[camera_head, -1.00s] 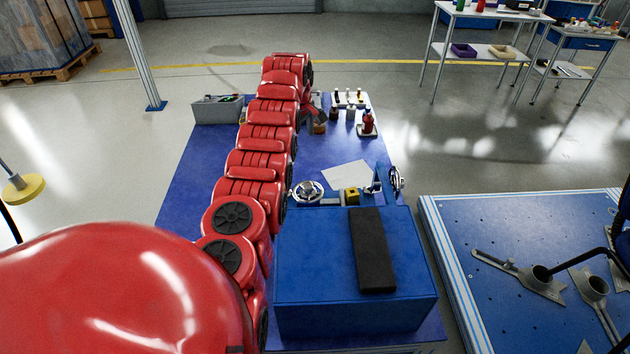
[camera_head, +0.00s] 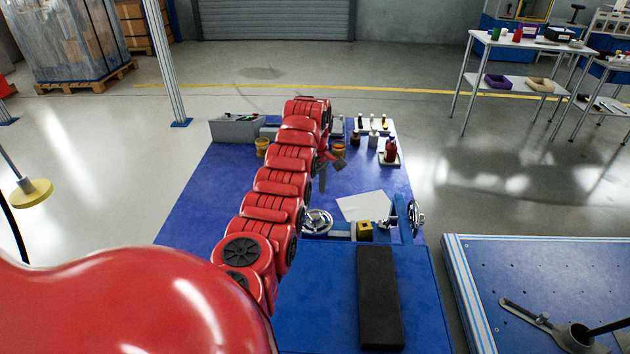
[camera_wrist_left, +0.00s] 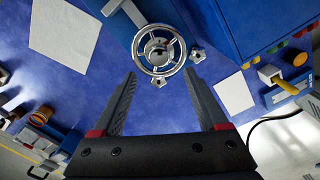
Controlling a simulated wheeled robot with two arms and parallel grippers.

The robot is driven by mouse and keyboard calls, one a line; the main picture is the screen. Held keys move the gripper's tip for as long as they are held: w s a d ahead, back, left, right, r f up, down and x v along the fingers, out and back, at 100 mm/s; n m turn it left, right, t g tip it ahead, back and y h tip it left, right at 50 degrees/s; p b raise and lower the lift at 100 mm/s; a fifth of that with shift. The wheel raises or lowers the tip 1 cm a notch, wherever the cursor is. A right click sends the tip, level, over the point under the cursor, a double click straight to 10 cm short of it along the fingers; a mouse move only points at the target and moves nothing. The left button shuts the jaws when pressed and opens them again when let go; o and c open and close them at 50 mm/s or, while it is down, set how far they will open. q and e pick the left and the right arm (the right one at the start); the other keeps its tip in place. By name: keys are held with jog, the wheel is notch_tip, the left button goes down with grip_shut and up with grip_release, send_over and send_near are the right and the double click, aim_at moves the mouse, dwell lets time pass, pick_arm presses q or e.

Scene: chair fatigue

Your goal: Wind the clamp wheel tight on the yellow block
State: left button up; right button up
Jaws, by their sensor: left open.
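A yellow block (camera_head: 364,230) with a dark spot on top sits at the blue clamp on the blue table. A spoked silver handwheel (camera_head: 415,217) stands upright at the clamp's right end. Another silver wheel (camera_head: 317,222) lies flatter, left of the block, partly behind my arm. My left gripper (camera_head: 325,176) points down above the table, behind that left wheel in the picture. In the left wrist view my left gripper (camera_wrist_left: 160,73) is open and empty. A silver wheel (camera_wrist_left: 160,50) shows beyond and between its fingertips; contact cannot be told. My right gripper is out of view.
A black pad (camera_head: 379,300) lies on the blue box at the front. A white sheet (camera_head: 364,206) lies behind the clamp.

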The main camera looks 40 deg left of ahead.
aim_at(315, 215)
pick_arm(q)
notch_tip(315, 215, down, 8)
jog(key=shift+r, duration=0.1)
grip_shut()
dwell(0.5)
